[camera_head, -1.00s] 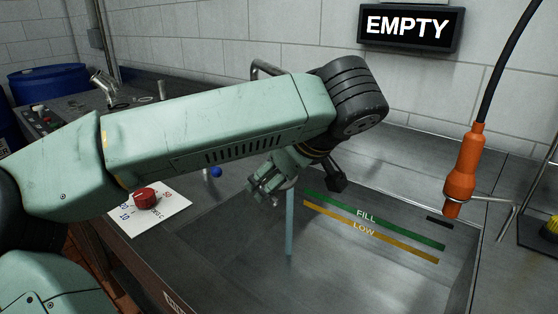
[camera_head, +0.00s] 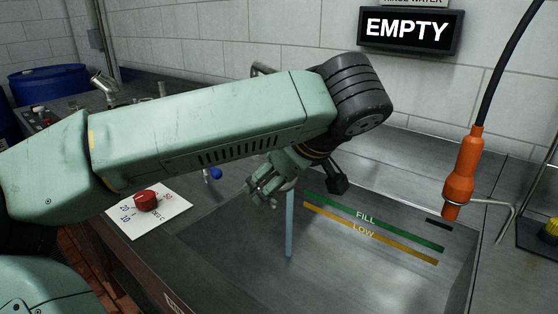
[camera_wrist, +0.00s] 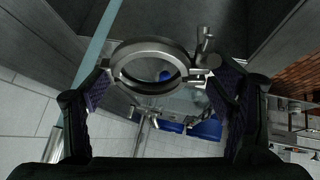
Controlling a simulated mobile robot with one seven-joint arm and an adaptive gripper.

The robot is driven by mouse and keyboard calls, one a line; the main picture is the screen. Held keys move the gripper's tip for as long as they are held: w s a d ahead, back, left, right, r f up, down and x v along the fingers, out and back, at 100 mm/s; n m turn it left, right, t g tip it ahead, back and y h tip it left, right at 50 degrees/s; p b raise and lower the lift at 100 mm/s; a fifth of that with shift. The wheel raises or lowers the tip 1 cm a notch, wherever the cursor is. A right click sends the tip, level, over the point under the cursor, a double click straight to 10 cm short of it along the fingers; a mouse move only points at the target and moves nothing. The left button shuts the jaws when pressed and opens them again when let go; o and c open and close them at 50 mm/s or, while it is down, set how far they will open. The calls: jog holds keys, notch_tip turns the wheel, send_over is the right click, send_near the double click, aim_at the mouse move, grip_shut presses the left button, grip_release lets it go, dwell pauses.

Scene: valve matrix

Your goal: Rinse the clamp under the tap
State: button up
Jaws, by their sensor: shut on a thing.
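My gripper (camera_head: 264,190) hangs over the sink basin (camera_head: 345,280) in the head view. In the wrist view, my gripper (camera_wrist: 165,98) is shut on the clamp (camera_wrist: 150,45), a grey metal ring with a wing nut and hinge at its right. A pale blue water stream (camera_head: 289,225) falls into the basin just below my gripper. It also shows in the wrist view (camera_wrist: 92,55), running past the left side of the clamp. I cannot tell whether it touches the clamp. The tap (camera_head: 262,68) is mostly hidden behind my arm.
A blue knob (camera_head: 215,173) shows below my arm, beside a red temperature dial (camera_head: 146,200) on a white plate. An orange sprayer (camera_head: 462,170) hangs in a holder at the right. The wall sign (camera_head: 408,30) reads EMPTY. The basin has FILL and LOW bands.

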jog(key=shift+s+a+r+p, duration=0.1)
jog(key=shift+s+r+p, duration=0.3)
jog(key=shift+s+r, duration=0.45)
jog(key=shift+s+a+r+p, duration=0.1)
jog(key=shift+s+r+p, duration=0.25)
jog(key=shift+s+r, duration=0.45)
jog(key=shift+s+f, duration=0.15)
jog(key=shift+f, duration=0.1)
